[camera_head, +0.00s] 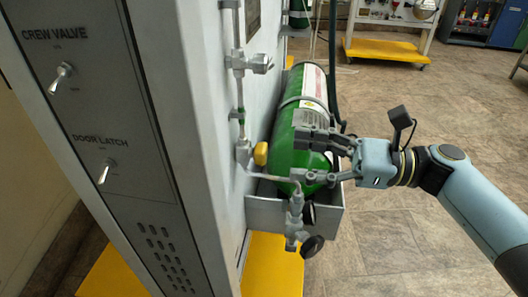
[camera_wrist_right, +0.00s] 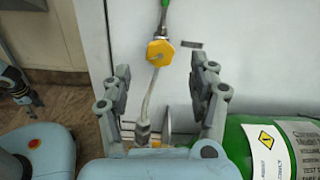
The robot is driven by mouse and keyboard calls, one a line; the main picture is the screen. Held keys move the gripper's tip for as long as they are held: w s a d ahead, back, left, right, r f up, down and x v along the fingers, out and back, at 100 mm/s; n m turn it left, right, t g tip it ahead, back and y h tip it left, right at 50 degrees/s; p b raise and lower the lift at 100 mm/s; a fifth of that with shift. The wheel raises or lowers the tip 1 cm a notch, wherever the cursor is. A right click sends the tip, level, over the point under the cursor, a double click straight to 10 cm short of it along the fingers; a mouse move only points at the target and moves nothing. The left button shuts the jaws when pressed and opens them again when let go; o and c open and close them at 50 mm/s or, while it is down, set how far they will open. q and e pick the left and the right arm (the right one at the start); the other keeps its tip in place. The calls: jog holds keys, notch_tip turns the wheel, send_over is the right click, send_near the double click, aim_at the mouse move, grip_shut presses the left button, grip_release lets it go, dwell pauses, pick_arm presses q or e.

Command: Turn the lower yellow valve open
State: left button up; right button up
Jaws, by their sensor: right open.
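The lower yellow valve (camera_head: 261,153) is a small yellow knob on the pipework of the grey panel, left of the green cylinder. In the right wrist view the yellow valve (camera_wrist_right: 160,52) looks faceted and sits just beyond the fingertips, roughly centred between them. My right gripper (camera_head: 298,155) is open, with its fingers in front of the green cylinder and pointing left at the valve. In the right wrist view the open gripper (camera_wrist_right: 163,75) has nothing between its tips, and a gap separates it from the valve.
The green cylinder (camera_head: 286,122) lies in a grey bracket (camera_head: 270,214) close to my right fingers. A thin pipe and fittings with black knobs (camera_head: 311,245) hang below. The grey cabinet (camera_head: 165,80) fills the left. Open floor (camera_head: 400,250) lies to the right.

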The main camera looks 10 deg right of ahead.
aim_at(266, 152)
jog(key=x, duration=0.6)
jog(key=shift+a+b, duration=0.1)
jog(key=shift+b, duration=0.3)
pick_arm(q)
jog(key=w, duration=0.2)
jog(key=shift+w+d+r, duration=0.25)
jog(key=shift+w, duration=0.1)
pick_arm(e)
jog(key=c, duration=1.1)
jog(key=shift+c, duration=0.2)
